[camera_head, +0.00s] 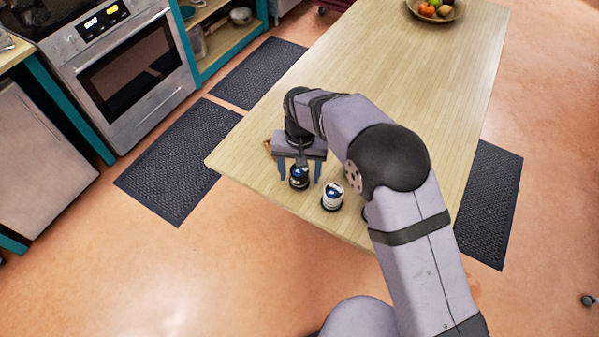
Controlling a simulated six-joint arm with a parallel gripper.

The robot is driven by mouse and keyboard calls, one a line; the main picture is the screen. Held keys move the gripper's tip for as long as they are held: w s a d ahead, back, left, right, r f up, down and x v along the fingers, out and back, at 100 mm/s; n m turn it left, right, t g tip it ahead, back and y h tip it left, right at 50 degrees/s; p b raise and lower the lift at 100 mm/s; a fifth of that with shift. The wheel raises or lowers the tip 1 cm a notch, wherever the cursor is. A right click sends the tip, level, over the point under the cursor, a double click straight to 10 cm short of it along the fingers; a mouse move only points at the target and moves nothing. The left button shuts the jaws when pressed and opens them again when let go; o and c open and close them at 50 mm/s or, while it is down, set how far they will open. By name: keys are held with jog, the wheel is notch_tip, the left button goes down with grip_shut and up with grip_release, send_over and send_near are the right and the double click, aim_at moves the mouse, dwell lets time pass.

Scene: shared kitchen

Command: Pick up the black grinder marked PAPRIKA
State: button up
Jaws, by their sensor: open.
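A small black grinder (299,184) stands near the front edge of the wooden table. Its marking is too small to read, so I cannot tell whether it says PAPRIKA. My gripper (300,179) points down over it, with one finger to its left and one to its right. The jaws are open, with a gap showing on both sides of the grinder. A white and dark grinder (332,199) stands just to the right, outside the fingers. A dark object (365,213) further right is mostly hidden by my arm.
The wooden table (400,85) is largely clear behind my arm. A fruit bowl (436,9) stands at its far end. A small brown thing (268,146) shows beside my gripper, mostly hidden. An oven (135,75) and dark floor mats (180,160) lie to the left.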

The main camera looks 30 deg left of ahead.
jog(key=shift+f, duration=0.1)
jog(key=shift+c, duration=0.3)
jog(key=c, duration=1.3)
